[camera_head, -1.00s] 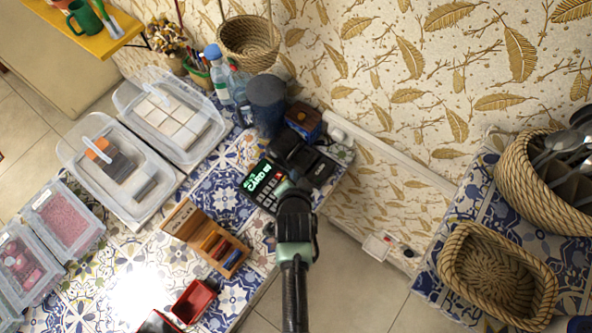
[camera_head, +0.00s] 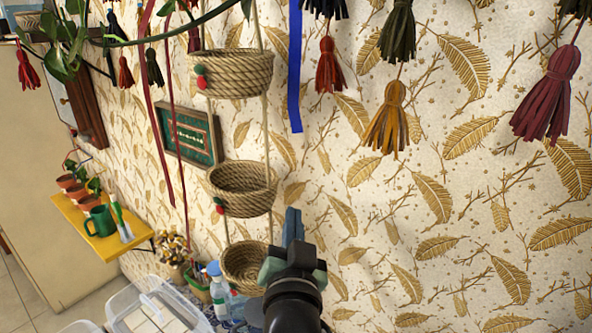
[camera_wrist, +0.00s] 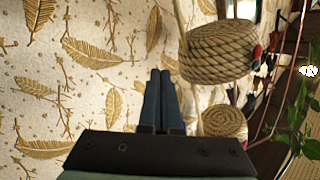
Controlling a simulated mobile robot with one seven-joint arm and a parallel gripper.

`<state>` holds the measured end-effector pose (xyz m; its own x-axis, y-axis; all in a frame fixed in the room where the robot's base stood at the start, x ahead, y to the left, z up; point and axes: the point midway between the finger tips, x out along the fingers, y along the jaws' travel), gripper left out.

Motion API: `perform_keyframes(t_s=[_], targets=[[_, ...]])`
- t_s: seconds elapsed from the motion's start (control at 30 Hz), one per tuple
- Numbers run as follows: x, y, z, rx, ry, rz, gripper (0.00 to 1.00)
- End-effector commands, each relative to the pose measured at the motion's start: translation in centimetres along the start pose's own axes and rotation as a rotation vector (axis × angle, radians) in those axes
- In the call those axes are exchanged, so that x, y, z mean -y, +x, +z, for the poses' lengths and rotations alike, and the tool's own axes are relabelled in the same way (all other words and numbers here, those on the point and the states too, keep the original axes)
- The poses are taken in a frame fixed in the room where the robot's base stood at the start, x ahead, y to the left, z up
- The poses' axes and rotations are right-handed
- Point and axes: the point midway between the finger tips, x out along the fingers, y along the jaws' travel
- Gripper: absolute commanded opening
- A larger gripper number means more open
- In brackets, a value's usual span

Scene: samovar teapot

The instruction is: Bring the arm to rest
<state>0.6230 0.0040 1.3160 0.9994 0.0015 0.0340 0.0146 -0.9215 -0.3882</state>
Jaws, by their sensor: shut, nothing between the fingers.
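My gripper (camera_head: 293,226) is raised in front of the leaf-patterned wall in the head view, at the lower middle. Its two dark fingers (camera_wrist: 157,98) are together in the wrist view, with nothing between them. In the head view the fingertips point up, just right of the hanging rope baskets. My arm comes up from the bottom edge and hides part of what lies below.
Tassels (camera_head: 388,118) and a blue ribbon (camera_head: 295,70) hang above. A yellow shelf (camera_head: 105,240) with pots is at left.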

Motion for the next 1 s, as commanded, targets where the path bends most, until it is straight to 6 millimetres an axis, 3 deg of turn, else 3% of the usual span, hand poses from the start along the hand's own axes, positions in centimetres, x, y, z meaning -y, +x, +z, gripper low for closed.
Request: perform_keyframes(t_s=[0.03, 0.2, 0.3, 0.4, 0.5, 0.63, 1.0], targets=[[1.6, -0.5, -4.0, -0.076, -0.033, -0.03, 0.0], [6.3, -4.3, -15.6, -0.323, -0.163, -0.104, 0.0], [8.7, -7.8, -21.5, -0.47, -0.237, -0.131, 0.0], [10.6, -11.5, -26.0, -0.597, -0.3, -0.145, 0.0], [11.7, -14.6, -29.0, -0.692, -0.346, -0.15, 0.0], [12.5, -16.8, -30.8, -0.758, -0.378, -0.151, 0.0], [12.7, -17.3, -31.1, -0.77, -0.384, -0.15, 0.0]])
